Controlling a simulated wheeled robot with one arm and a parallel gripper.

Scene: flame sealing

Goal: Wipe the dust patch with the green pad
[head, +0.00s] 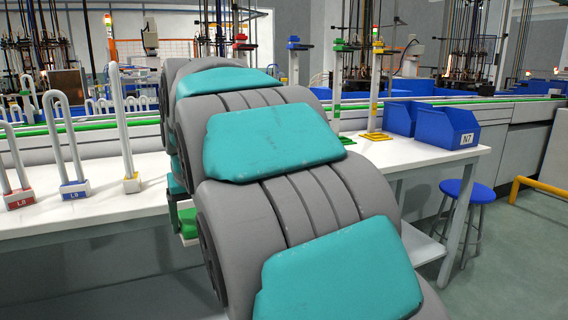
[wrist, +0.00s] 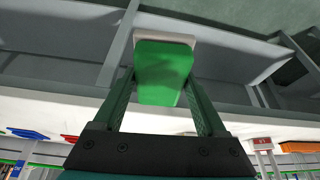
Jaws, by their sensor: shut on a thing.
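The green pad (wrist: 163,72) is held between the two fingers of my gripper (wrist: 162,88), with a white layer at its far end. In the head view, a small part of the green pad (head: 188,221) shows left of my arm, by the front edge of the white table (head: 110,215). In the wrist view the table's edge passes behind the fingers, and the pad shows against the space beyond that edge. I see no dust patch in either view; my arm hides the middle of the table.
Blue bins (head: 447,126) and a yellow stand (head: 376,136) are at the right. A blue stool (head: 467,191) stands beside the table.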

